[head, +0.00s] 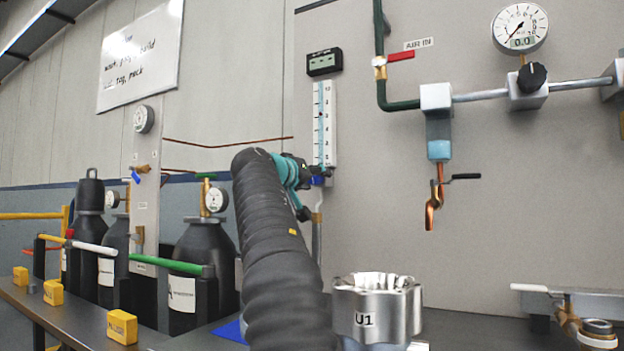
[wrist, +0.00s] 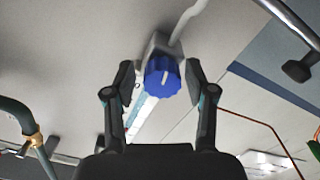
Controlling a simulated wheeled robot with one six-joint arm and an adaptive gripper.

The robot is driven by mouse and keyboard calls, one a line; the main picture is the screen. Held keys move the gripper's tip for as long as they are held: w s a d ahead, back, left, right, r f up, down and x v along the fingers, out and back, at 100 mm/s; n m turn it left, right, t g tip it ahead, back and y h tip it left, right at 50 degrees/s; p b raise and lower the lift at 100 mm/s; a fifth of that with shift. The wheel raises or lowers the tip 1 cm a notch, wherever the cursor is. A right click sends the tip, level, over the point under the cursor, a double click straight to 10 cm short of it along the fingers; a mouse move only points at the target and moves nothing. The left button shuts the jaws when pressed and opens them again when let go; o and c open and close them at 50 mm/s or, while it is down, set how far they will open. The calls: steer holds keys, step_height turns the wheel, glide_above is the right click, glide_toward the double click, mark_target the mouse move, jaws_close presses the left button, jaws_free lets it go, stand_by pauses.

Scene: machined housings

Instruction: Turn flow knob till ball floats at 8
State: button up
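The flowmeter (head: 329,120) is a narrow upright white scale with a pale blue tube, fixed to the grey wall in the head view; I cannot make out its ball. The blue flow knob (head: 316,181) shows partly at its foot, beside my gripper (head: 303,182). In the wrist view the ribbed blue knob (wrist: 162,77) has a white pointer line slanting up and right. My gripper (wrist: 160,82) has one finger on each side of the knob, with a narrow gap on both sides. It is open and appears not to touch the knob.
A small black display (head: 324,62) sits above the flowmeter. Right of it are a green pipe (head: 381,75) with a red-handled valve and a round gauge (head: 520,27). A metal housing (head: 378,307) stands in front. Gas cylinders (head: 205,250) stand left.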

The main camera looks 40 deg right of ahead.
steer(key=shift+a, duration=0.15)
steer(key=v, duration=1.1)
steer(key=shift+a, duration=0.4)
steer(key=shift+s, duration=0.1)
steer(key=w+d+n+p, duration=0.1)
steer(key=d+n+p, duration=0.2)
steer(key=n, duration=0.3)
steer(key=w+d+n+p, duration=0.2)
steer(key=d+n+p, duration=0.1)
steer(key=n, duration=0.3)
steer(key=w+d+n+p, duration=0.2)
steer(key=d+n+p, duration=0.1)
steer(key=d+n, duration=0.2)
steer(key=shift+d+n, duration=0.2)
steer(key=shift+n, duration=0.4)
